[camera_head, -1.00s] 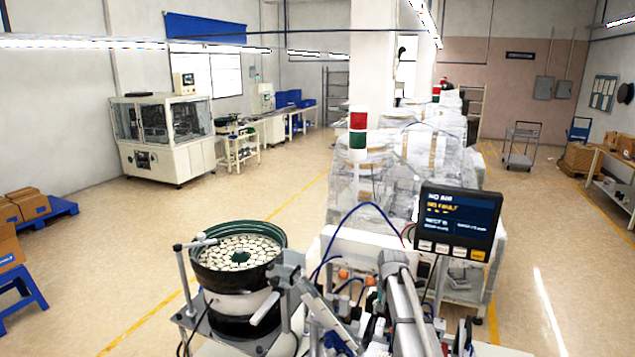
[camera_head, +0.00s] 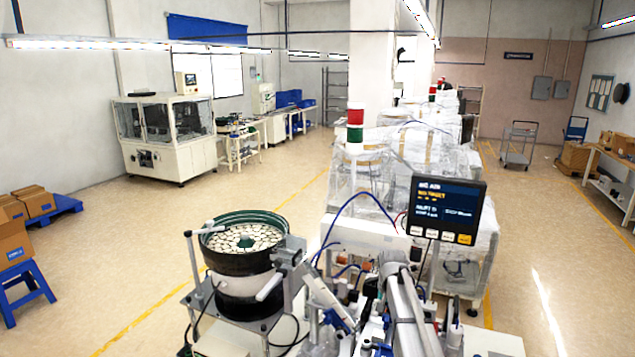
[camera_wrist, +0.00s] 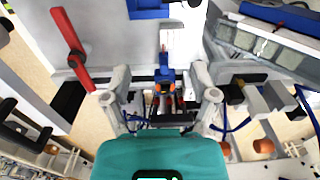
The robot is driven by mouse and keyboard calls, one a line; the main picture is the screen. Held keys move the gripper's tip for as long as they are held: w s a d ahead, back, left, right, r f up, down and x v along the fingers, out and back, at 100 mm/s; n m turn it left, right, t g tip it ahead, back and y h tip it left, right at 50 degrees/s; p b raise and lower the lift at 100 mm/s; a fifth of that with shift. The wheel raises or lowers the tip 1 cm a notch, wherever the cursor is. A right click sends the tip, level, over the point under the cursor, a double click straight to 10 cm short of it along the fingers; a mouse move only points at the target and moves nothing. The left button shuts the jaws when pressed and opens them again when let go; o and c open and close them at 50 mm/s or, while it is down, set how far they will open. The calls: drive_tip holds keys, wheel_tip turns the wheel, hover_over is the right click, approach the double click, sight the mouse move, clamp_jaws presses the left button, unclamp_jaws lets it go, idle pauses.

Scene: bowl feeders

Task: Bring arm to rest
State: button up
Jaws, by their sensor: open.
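My gripper (camera_wrist: 160,72) shows in the wrist view with its two grey fingers spread apart. Nothing is held between them. Behind the gap are a blue fitting (camera_wrist: 165,70) and small orange parts; how far off they are is hard to tell. I cannot clearly pick out my gripper in the head view.
A bowl feeder (camera_head: 238,262) full of pale round parts stands at the front, beside crowded machinery. A dark display panel (camera_head: 447,208) and a red-and-green stack light (camera_head: 354,125) rise nearby. Cartons (camera_head: 38,201) on blue stands are at left. Open floor (camera_head: 140,255) lies between.

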drive_tip(key=s+a+f+n+b, duration=0.2)
drive_tip(key=s+f+b, duration=0.6)
drive_tip(key=s, duration=0.5)
drive_tip(key=s+a+f+n+b, duration=0.2)
drive_tip(key=s+f+b, duration=0.5)
drive_tip(key=s, duration=0.5)
drive_tip(key=shift+s+f+n+b, duration=0.3)
drive_tip(key=shift+s+f+b, duration=0.05)
